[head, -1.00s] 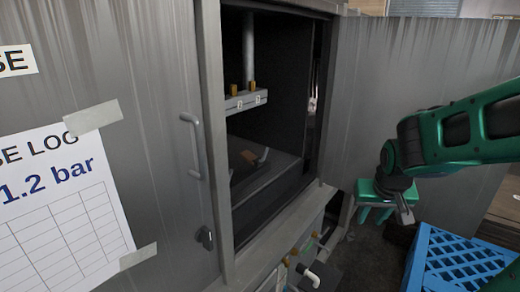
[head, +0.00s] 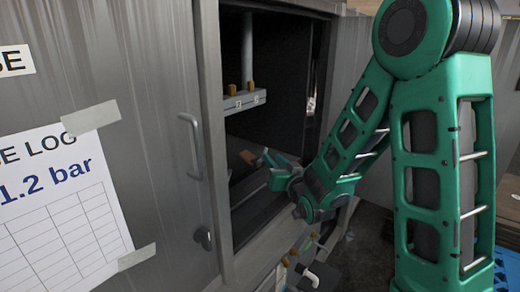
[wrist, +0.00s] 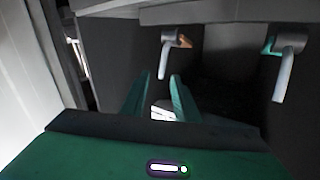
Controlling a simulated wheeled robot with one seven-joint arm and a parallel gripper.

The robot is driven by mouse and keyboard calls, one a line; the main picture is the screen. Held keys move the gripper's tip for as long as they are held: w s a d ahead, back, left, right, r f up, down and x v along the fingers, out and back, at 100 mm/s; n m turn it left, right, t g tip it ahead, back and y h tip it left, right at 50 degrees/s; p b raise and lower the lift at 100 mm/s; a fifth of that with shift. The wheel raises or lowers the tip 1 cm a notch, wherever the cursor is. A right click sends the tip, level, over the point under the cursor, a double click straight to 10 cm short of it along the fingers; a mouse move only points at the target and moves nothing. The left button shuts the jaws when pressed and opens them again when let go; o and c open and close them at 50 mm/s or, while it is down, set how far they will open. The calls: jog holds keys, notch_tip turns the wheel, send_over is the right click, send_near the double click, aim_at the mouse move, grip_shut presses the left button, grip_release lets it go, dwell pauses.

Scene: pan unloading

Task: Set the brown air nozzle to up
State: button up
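The brown air nozzle (wrist: 165,52) is a pale grey bent tube with a brown block, ahead of my gripper in the wrist view. Its tube points down in that picture.
A second grey tube with a teal block (wrist: 268,46) is to the right in the wrist view. In the head view, a bar (head: 245,101) with brass fittings hangs above. The cabinet frame (head: 213,130) borders the opening at left. A door handle (head: 190,145) stands further left.

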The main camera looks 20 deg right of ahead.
jog(key=w, duration=0.7)
jog(key=w+a, duration=0.1)
jog(key=w, duration=0.2)
jog(key=shift+w+r, duration=0.1)
jog(key=shift+w, duration=0.3)
grip_shut()
